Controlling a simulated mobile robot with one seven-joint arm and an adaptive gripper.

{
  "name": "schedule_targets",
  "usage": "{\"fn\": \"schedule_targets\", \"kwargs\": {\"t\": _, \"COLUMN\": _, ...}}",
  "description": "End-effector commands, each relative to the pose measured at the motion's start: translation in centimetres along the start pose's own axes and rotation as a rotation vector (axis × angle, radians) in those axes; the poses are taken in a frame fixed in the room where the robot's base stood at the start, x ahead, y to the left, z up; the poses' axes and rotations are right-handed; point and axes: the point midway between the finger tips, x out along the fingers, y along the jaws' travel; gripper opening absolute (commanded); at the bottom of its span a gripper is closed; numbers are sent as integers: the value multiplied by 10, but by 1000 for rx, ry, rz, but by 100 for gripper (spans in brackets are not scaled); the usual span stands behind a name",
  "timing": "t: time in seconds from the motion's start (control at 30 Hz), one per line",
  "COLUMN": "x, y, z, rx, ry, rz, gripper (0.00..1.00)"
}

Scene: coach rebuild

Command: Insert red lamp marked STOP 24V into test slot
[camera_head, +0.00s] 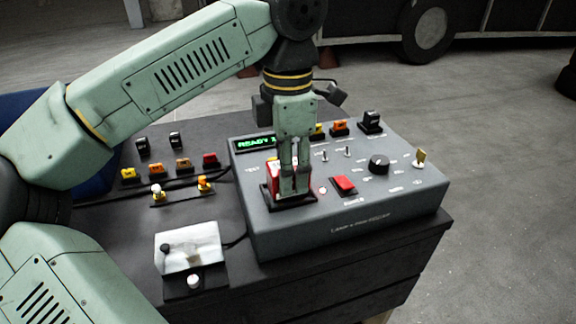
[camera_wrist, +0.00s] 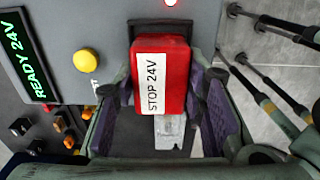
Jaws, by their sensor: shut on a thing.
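The red lamp (camera_head: 273,176) is between the fingers of my gripper (camera_head: 288,187) over the black-framed test slot (camera_head: 290,206) on the grey tester. In the wrist view the red lamp (camera_wrist: 180,70) shows a white label reading STOP 24V. The fingers of my gripper (camera_wrist: 168,100), with purplish pads, lie on both sides of it and are shut on it. A dark part of the slot frame (camera_wrist: 150,27) shows behind the lamp. The fingers hide much of the slot, so I cannot tell how deep the lamp sits.
The tester's display (camera_wrist: 24,62) reads READY 24V. A yellow button (camera_wrist: 84,61) is near the lamp. A red switch (camera_head: 344,185) and black knob (camera_head: 379,164) lie to the right. Several coloured lamps (camera_head: 183,164) and a white-covered item (camera_head: 188,247) lie left on the dark bench.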

Motion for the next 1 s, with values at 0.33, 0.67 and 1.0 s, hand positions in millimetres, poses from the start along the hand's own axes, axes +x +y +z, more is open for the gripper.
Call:
{"fn": "schedule_targets", "kwargs": {"t": 0.33, "x": 8, "y": 0, "z": 0, "rx": -1, "ry": 0, "rz": 0, "gripper": 7}}
{"fn": "schedule_targets", "kwargs": {"t": 0.67, "x": 9, "y": 0, "z": 0, "rx": 0, "ry": 0, "rz": 0, "gripper": 46}}
{"fn": "schedule_targets", "kwargs": {"t": 1.0, "x": 0, "y": 0, "z": 0, "rx": 0, "ry": 0, "rz": 0, "gripper": 46}}
